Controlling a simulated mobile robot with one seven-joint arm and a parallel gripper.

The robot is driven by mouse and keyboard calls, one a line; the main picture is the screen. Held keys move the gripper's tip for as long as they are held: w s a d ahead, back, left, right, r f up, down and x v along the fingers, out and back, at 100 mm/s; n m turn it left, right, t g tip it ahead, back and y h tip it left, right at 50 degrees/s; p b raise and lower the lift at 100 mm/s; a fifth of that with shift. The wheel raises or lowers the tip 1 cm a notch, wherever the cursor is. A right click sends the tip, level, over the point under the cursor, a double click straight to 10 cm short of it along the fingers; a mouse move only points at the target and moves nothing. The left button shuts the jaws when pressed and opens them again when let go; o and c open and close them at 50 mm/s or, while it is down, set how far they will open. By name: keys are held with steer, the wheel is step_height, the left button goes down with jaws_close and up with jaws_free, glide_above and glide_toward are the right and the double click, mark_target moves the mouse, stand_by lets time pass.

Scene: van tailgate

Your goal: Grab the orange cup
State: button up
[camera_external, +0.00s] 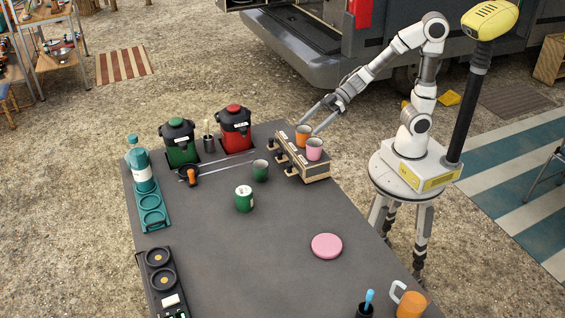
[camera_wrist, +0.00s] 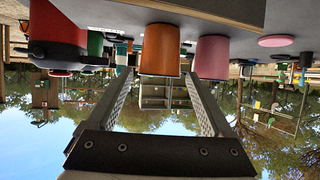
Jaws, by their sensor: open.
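The orange cup (camera_external: 303,132) stands on the low stand (camera_external: 313,171) at the table's far right corner, beside the pink cup (camera_external: 314,150). My gripper (camera_external: 309,121) is open and empty, level with the orange cup on its far side. In the wrist view, which is upside down, the orange cup (camera_wrist: 160,50) shows between the spread fingers of my gripper (camera_wrist: 157,80), ahead of them. I cannot tell whether the fingertips have passed its sides. The pink cup (camera_wrist: 211,57) is close beside the right finger in that view.
A red dispenser (camera_external: 234,130) and a green dispenser (camera_external: 179,148) stand left of the stand. Two green cups, one of them here (camera_external: 260,171), stand on the table. An orange container (camera_external: 411,304) is at the near right edge, and a pink disc (camera_external: 326,245) lies mid-table.

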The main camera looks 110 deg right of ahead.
mark_target(298, 137)
steer(key=shift+w+f, duration=0.1)
steer(key=shift+f, duration=0.35)
steer(key=shift+p+x, duration=0.65)
steer(key=shift+x, duration=0.35)
steer(key=b+x, duration=0.1)
steer(key=x, duration=0.3)
steer(key=shift+f+b, duration=0.2)
steer(key=shift+b, duration=0.2)
steer(key=shift+w+a+f, duration=0.1)
steer(key=shift+w+a, duration=0.05)
steer(key=shift+w, duration=0.4)
steer(key=c, duration=1.1)
steer(key=shift+c, duration=0.2)
steer(key=shift+r, duration=0.2)
